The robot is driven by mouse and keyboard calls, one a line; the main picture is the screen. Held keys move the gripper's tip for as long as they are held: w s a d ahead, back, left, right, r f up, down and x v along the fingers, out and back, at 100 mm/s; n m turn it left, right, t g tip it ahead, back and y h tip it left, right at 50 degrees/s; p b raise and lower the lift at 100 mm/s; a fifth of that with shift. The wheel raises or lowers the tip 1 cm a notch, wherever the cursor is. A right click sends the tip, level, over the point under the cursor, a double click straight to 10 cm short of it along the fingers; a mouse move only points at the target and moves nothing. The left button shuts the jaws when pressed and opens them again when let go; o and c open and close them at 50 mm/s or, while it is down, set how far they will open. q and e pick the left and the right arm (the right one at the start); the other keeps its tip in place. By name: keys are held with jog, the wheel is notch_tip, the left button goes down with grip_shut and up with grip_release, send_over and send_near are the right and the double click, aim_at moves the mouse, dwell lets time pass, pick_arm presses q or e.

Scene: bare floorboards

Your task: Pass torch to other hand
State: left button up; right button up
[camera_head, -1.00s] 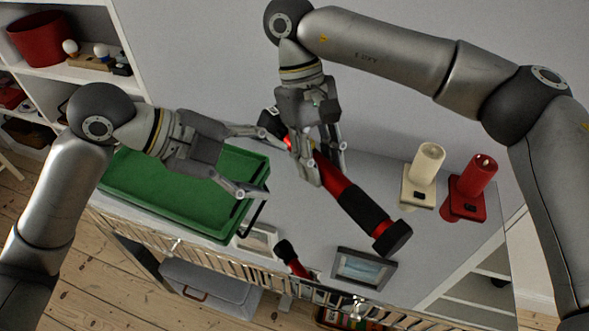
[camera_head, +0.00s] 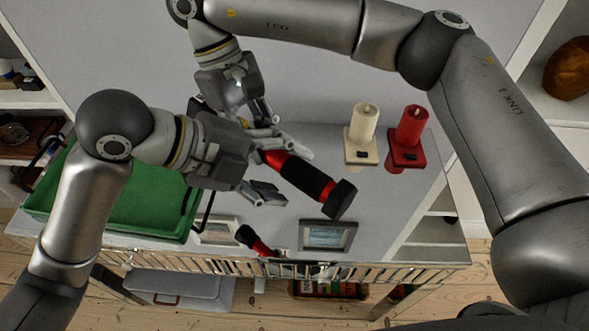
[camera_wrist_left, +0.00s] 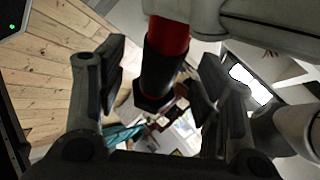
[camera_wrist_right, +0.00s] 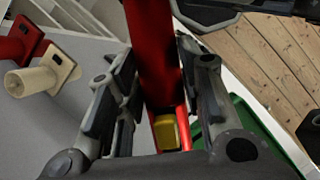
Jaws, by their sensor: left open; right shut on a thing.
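The red and black torch (camera_head: 304,176) is held aloft and tilted above the table, its wide black end pointing to the lower right. My right gripper (camera_head: 268,133) is shut around its red part; the right wrist view shows the red shaft (camera_wrist_right: 152,38) with a yellow button between the fingers. My left gripper (camera_head: 272,168) is open close to the torch, below and left of the held part. In the left wrist view the torch's black section (camera_wrist_left: 160,80) lies between the spread fingers, with a gap visible on each side. Part of the torch is hidden behind the grippers.
A green tray (camera_head: 150,221) is at left on the grey table. A cream candle (camera_head: 364,123) and a red candle (camera_head: 411,125) stand at right. A picture frame (camera_head: 326,235) and a smaller red and black object (camera_head: 256,241) are by the front edge.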

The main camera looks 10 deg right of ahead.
aim_at(290, 173)
pick_arm(q)
jog(key=shift+x, duration=1.75)
jog(key=c, duration=1.1)
jog(key=shift+c, duration=1)
pick_arm(e)
jog(key=o, duration=1.3)
